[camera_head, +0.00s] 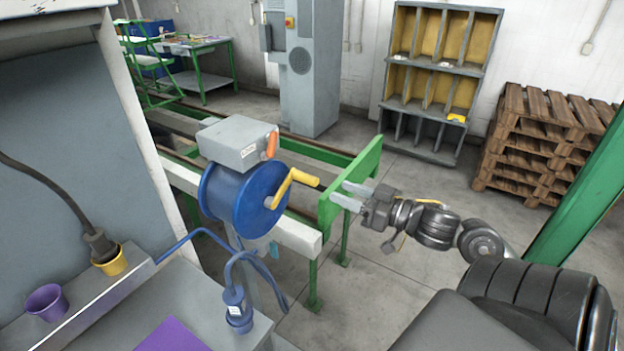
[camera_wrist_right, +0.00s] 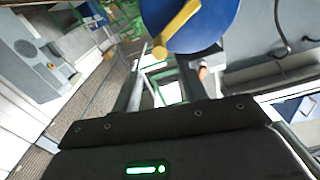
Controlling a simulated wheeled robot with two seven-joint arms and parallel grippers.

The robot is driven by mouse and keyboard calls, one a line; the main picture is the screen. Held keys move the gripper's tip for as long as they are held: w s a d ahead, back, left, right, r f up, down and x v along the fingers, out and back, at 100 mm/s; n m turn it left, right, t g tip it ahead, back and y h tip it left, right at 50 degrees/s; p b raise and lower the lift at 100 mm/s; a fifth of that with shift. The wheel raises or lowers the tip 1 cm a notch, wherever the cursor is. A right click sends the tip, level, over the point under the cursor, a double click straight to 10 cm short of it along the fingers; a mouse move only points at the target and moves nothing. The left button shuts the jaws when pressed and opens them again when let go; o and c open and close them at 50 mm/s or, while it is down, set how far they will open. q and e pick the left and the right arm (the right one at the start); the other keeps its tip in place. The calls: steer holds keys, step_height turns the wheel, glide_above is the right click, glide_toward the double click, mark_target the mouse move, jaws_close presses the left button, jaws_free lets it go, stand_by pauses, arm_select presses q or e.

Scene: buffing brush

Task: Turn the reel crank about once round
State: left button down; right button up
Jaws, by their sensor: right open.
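The blue reel (camera_head: 240,200) stands on a post left of centre in the head view, with a grey box (camera_head: 236,140) on top. Its yellow crank (camera_head: 291,187) reaches up and right, with the handle end pointing toward my right gripper. My right gripper (camera_head: 341,195) is open and empty, a short way right of the crank and apart from it. In the right wrist view the crank (camera_wrist_right: 177,30) crosses the blue reel (camera_wrist_right: 205,22) beyond the open fingers (camera_wrist_right: 160,88). My left gripper is not in view.
A green end plate and rail frame (camera_head: 349,185) stand behind the gripper. An orange lever (camera_head: 271,145) is on the grey box. A blue hose (camera_head: 215,235) and a grey bench with purple (camera_head: 46,302) and yellow (camera_head: 110,262) cups are at the lower left. Pallets (camera_head: 545,140) stand at the right.

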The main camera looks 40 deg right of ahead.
mark_target(316, 178)
steer(key=p+x, duration=0.1)
steer(key=x, duration=0.7)
steer(key=shift+w+r+p, duration=0.1)
steer(key=shift+w+p, duration=0.15)
steer(key=shift+p, duration=0.1)
steer(key=shift+w+a, duration=0.25)
steer(key=shift+w, duration=0.35)
steer(key=shift+c, duration=0.4)
jaws_close()
